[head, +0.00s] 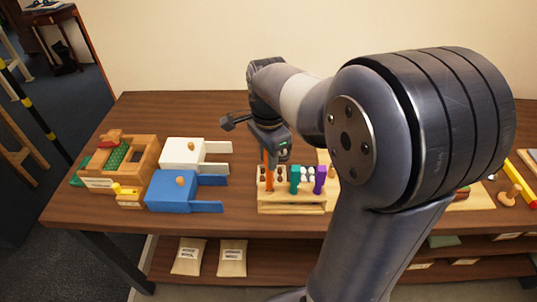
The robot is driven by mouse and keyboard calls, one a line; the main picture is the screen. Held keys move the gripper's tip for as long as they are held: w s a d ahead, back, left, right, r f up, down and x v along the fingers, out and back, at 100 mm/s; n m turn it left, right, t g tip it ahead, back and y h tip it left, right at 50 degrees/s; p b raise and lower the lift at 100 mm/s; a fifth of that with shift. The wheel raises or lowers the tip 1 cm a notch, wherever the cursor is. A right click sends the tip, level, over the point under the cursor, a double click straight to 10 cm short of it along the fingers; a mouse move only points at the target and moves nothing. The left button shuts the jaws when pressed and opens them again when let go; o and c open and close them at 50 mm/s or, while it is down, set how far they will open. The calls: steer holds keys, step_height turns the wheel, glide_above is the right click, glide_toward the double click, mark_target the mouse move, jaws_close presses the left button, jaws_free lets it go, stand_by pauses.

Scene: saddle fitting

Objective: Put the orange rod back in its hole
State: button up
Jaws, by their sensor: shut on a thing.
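The orange rod (268,175) stands upright at the left end of the wooden rack (291,208). My gripper (269,154) points down above the rack's left end and is shut on the rod's upper part. The rod's lower end is at the rack's top, but I cannot tell whether it is inside a hole or in front of the rack. A teal piece (295,180) and a purple piece (320,178) stand in the rack to the right of the rod. Several white-topped pieces show behind them.
A blue box (171,191) and a white box (182,153) with round knobs lie left of the rack. My arm hides much of the table's right side.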

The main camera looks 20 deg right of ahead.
mark_target(269, 173)
steer(key=shift+f, duration=0.2)
steer(key=shift+f+b, duration=2.05)
steer(key=shift+f, duration=0.95)
steer(key=o, duration=0.9)
step_height(269, 173, up, 11)
steer(key=shift+f, duration=0.1)
